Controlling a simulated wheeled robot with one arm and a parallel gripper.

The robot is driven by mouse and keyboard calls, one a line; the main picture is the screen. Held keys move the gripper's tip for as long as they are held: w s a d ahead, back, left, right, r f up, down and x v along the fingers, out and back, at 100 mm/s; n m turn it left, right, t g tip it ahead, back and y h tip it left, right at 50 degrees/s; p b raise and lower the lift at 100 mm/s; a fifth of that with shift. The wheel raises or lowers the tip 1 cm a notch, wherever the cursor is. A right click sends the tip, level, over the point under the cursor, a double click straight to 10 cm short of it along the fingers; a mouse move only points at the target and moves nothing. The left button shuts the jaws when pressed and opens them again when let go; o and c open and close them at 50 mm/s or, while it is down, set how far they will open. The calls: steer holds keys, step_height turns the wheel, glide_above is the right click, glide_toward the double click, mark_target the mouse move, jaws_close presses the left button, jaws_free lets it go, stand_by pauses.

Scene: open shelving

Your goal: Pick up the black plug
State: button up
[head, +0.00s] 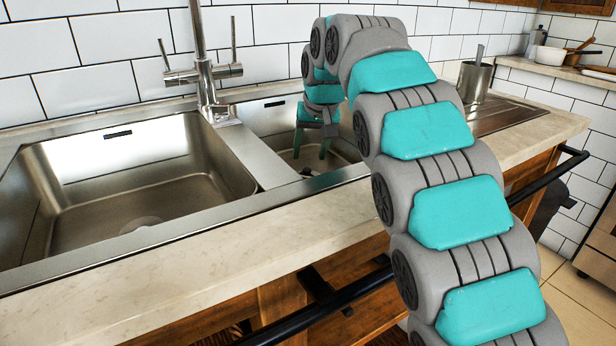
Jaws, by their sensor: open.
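A small dark round thing, which looks like the black plug (307,171), lies low in the smaller right-hand sink basin (346,150). It is small in the picture, so I cannot tell its exact shape. My gripper (310,156) reaches down into this basin with its two teal fingers apart. The fingers point downward and appear just above and behind the dark thing. I see nothing between them, and no contact is clear. My arm hides part of the basin's right side.
A large empty sink basin (130,185) is on the left. A metal tap (207,85) stands behind the divider. A metal cup (474,82) stands by the ribbed drainboard (506,116). The pale countertop (200,270) in front is clear. A dark rail (340,299) runs along the cabinet front.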

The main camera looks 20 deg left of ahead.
mark_target(307, 170)
steer(key=shift+x, duration=2.7)
steer(key=shift+s+d, duration=0.15)
steer(key=shift+d, duration=0.05)
jaws_close()
